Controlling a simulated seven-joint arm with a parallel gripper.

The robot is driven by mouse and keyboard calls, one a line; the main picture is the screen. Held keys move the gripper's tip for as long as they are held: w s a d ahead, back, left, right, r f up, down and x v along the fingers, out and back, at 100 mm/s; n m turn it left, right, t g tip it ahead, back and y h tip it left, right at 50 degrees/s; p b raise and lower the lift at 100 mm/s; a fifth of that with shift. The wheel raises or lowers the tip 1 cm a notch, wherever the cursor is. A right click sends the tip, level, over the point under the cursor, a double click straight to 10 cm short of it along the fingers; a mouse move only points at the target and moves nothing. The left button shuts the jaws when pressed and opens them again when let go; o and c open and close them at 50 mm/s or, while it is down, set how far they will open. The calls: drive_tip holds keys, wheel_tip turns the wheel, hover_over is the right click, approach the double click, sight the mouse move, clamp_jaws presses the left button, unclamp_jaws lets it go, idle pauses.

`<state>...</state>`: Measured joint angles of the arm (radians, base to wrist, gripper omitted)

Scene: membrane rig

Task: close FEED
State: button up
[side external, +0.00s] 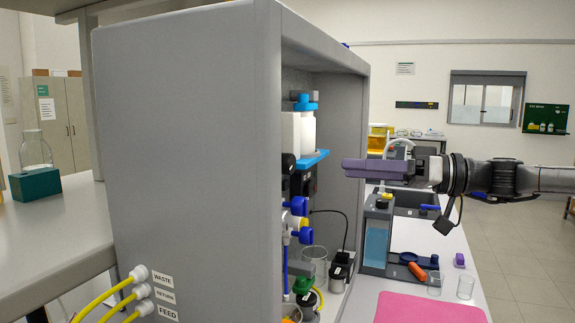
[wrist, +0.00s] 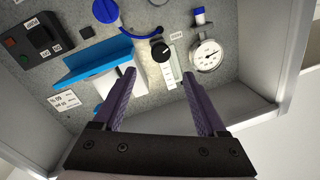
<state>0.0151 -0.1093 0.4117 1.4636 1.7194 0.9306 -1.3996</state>
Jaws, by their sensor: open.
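The FEED label (side external: 167,313) is on the outer side of the grey cabinet, beside the lowest yellow tube. Valves with blue handles (side external: 297,205) show inside the cabinet in the side view. A blue round handle (wrist: 106,11) and a small blue knob (wrist: 199,17) show at the top of the wrist view. I cannot tell which valve is FEED. My gripper (side external: 345,166) is open and empty, with purple fingers pointing at the cabinet opening. In the wrist view its fingertips (wrist: 158,77) are apart, in front of the panel, below a black knob (wrist: 160,50).
The grey cabinet (side external: 190,150) walls the work area. A round gauge (wrist: 207,55), a blue shelf (wrist: 98,62) and a black switch box (wrist: 38,40) are on the panel. A blue-liquid tank (side external: 377,245) stands below my gripper; a pink mat (side external: 430,308) lies in front.

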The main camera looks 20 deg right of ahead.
sight(293, 165)
drive_tip(key=x, duration=1.2)
drive_tip(key=shift+w+a, duration=0.25)
clamp_jaws()
